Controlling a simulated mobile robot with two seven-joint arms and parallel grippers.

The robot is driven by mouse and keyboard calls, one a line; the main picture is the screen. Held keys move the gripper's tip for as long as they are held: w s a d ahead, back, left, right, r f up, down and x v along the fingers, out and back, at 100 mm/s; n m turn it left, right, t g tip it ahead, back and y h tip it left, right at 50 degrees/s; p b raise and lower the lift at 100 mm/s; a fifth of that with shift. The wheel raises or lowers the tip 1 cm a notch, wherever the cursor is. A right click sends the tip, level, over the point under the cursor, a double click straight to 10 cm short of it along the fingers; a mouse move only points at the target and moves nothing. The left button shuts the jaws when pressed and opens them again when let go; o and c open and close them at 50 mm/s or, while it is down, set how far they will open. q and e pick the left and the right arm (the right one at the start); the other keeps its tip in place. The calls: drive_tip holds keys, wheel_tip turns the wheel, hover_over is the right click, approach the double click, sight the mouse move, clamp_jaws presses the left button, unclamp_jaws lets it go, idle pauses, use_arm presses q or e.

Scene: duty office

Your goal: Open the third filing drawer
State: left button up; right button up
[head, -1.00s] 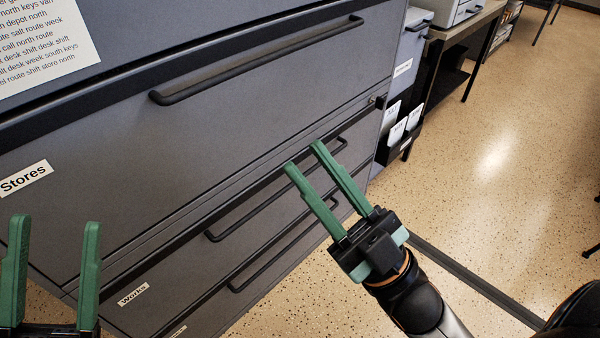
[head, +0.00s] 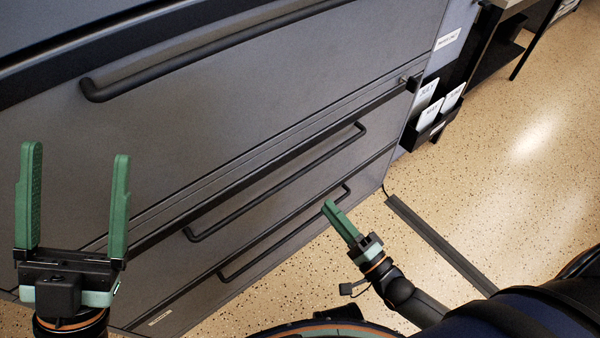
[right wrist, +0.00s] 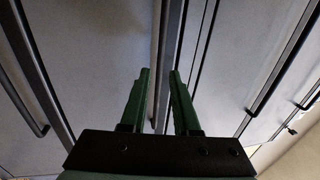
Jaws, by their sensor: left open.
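The grey filing cabinet (head: 250,110) fills the left and middle of the head view. Three black bar handles show, one above another: an upper one (head: 235,45), a middle one (head: 280,187) and a lowest one (head: 285,237). No drawer is visibly pulled out. My left gripper (head: 75,160) is open and empty at the left, in front of the cabinet face. My right gripper (head: 330,206) appears near the right end of the lowest handle, seen edge-on. In the right wrist view its fingers (right wrist: 160,72) are apart with nothing held, facing the cabinet front.
A black holder with cards (head: 436,112) hangs beyond the cabinet's right side. A dark strip (head: 440,242) lies on the speckled floor (head: 520,190). A table (head: 500,40) stands at the upper right. The floor right of the cabinet is mostly clear.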

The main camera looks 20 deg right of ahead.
sight(300, 172)
drive_tip(key=b+x, duration=0.2)
drive_tip(key=x, duration=0.9)
drive_tip(key=shift+w+a+r, duration=0.15)
drive_tip(key=shift+w+r, duration=0.05)
drive_tip(key=shift+w, duration=0.1)
clamp_jaws()
idle(0.9)
